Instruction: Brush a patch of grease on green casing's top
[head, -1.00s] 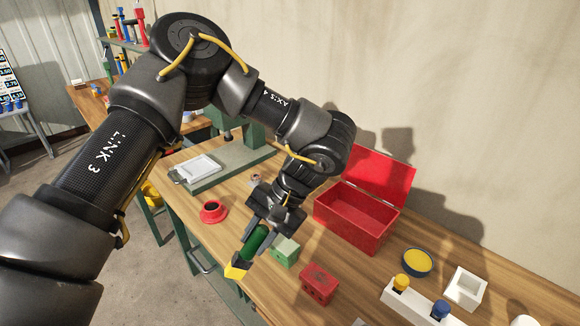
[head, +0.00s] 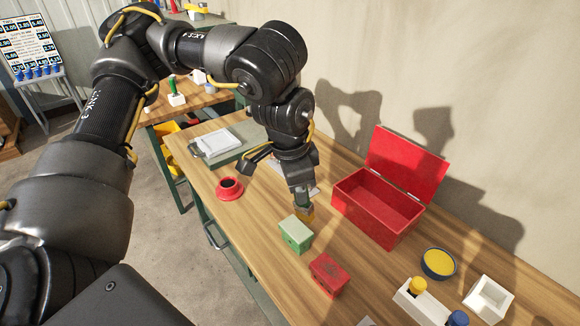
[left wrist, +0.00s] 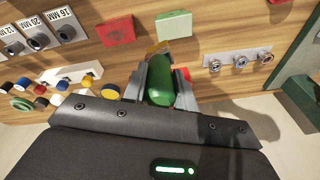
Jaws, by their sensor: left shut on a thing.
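My left gripper (head: 301,192) points down over the bench and is shut on the green handle of a brush (left wrist: 174,88). The brush's yellow-brown tip (head: 305,213) points down beside the far right corner of the green casing (head: 295,236). I cannot tell whether the tip touches the casing. The casing's top looks pale green, with no clear grease patch visible. The green casing also shows beyond the tip in the left wrist view (left wrist: 174,24). A red casing (head: 328,276) stands nearer to me. A round blue dish of yellow stuff (head: 438,264) stands at the right. My right gripper is not in view.
An open red box (head: 367,216) stands right of the gripper, its lid raised. A red cup-like piece (head: 229,190) sits to the left. A white block with yellow and blue-topped items (head: 422,306) and a square white tray (head: 488,300) stand at the right. Bare wood lies left of the casings.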

